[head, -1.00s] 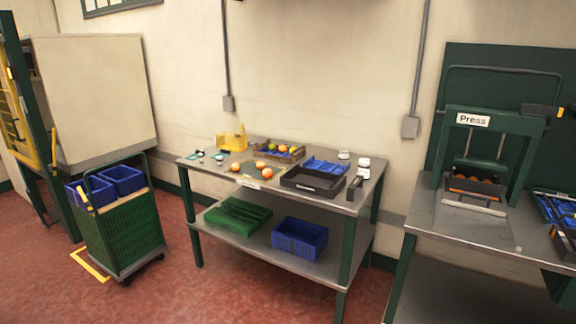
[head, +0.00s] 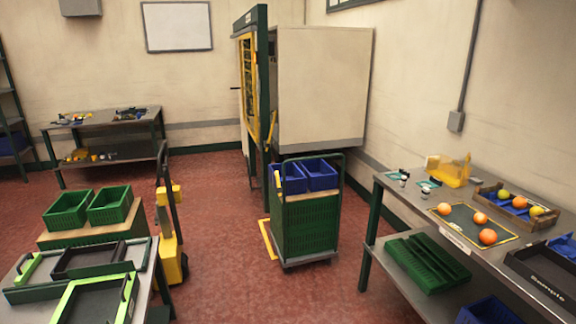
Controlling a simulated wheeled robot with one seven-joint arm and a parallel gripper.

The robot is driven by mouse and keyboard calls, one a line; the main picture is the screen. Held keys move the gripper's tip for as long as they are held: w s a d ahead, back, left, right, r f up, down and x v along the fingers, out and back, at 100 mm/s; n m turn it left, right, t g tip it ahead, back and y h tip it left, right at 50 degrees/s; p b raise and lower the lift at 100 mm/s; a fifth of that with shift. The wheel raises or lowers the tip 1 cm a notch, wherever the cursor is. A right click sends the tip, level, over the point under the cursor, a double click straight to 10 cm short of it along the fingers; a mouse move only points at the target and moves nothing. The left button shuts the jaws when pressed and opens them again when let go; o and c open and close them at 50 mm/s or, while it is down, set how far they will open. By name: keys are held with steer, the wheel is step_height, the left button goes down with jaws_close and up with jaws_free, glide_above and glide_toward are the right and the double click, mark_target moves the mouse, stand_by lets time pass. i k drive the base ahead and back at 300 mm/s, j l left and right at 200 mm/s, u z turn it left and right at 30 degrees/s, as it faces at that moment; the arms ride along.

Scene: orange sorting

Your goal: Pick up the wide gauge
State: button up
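I cannot make out for certain which item is the wide gauge. Small dark and white items (head: 404,180) with teal pieces lie at the far left end of the sorting table (head: 388,182) on the right; they are too small to identify. Other small items (head: 75,118) lie on the back-left table (head: 100,129), also unclear. My gripper is not in view.
The sorting table also holds a yellow container (head: 450,170), oranges (head: 488,236) on a dark mat and a crate of fruit (head: 515,203). A green cart (head: 308,226) stands beside it. A yellow pallet truck (head: 171,250) stands left. Red floor between is free.

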mark_target(433, 181)
steer(key=i+j+u, duration=0.2)
steer(key=i, duration=1.25)
steer(key=i+z, duration=0.45)
steer(key=i+j+z, duration=0.2)
steer(key=z, duration=0.25)
steer(key=i+j+z, duration=0.3)
steer(key=z, duration=0.15)
steer(key=i+j+z, duration=0.25)
steer(key=z, duration=0.2)
steer(key=i+j+z, duration=0.25)
steer(key=j+z, duration=0.25)
steer(key=i+j+z, duration=0.25)
steer(key=j, duration=0.2)
steer(key=j+z, duration=0.25)
steer(key=k+j, duration=0.05)
